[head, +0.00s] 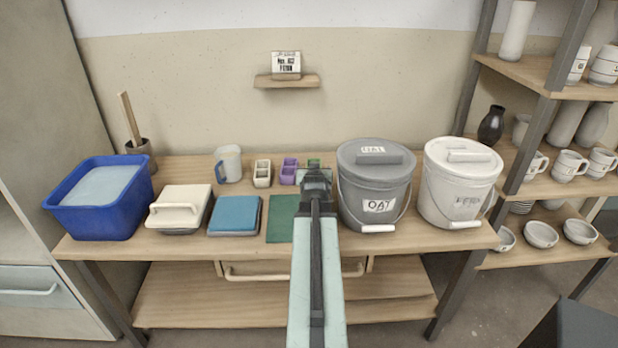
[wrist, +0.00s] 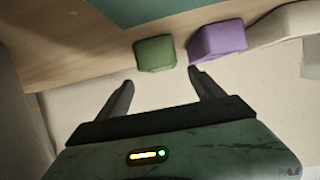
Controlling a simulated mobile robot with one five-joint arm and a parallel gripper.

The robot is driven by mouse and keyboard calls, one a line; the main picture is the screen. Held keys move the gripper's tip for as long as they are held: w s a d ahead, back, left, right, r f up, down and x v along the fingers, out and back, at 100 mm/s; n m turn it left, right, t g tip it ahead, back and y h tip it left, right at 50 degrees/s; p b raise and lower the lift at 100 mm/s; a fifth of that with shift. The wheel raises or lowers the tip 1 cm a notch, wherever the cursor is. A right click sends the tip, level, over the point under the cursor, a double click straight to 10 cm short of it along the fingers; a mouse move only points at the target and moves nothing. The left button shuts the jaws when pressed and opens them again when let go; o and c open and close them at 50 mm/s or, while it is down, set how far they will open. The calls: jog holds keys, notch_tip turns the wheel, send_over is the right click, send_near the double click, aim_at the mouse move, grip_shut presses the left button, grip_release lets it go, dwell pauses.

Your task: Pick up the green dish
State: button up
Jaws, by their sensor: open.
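The green dish (head: 313,162) is a small block-shaped dish near the back of the bench, partly hidden behind my gripper (head: 316,174) in the head view. In the wrist view the whole green dish (wrist: 155,53) shows just beyond my gripper (wrist: 160,76). The two fingers are spread apart with nothing between them. The dish lies ahead of the gap, roughly in line with it and apart from both fingertips.
A purple dish (head: 289,171) stands close left of the green dish, with a white dish (head: 262,173) farther left. A green mat (head: 281,218) lies in front. A grey bucket (head: 376,185) and a white bucket (head: 458,183) stand to the right.

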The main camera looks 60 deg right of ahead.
jog(key=shift+w+b+x, duration=0.2)
jog(key=shift+b+x, duration=0.1)
jog(key=shift+x, duration=0.85)
jog(key=b+x, duration=0.1)
jog(key=x, duration=0.1)
jog(key=b+x, duration=0.1)
jog(key=x, duration=0.1)
jog(key=shift+w+d+f, duration=0.15)
jog(key=shift+d+f, duration=0.1)
jog(key=shift+f, duration=0.15)
jog(key=shift+c, duration=0.9)
grip_shut()
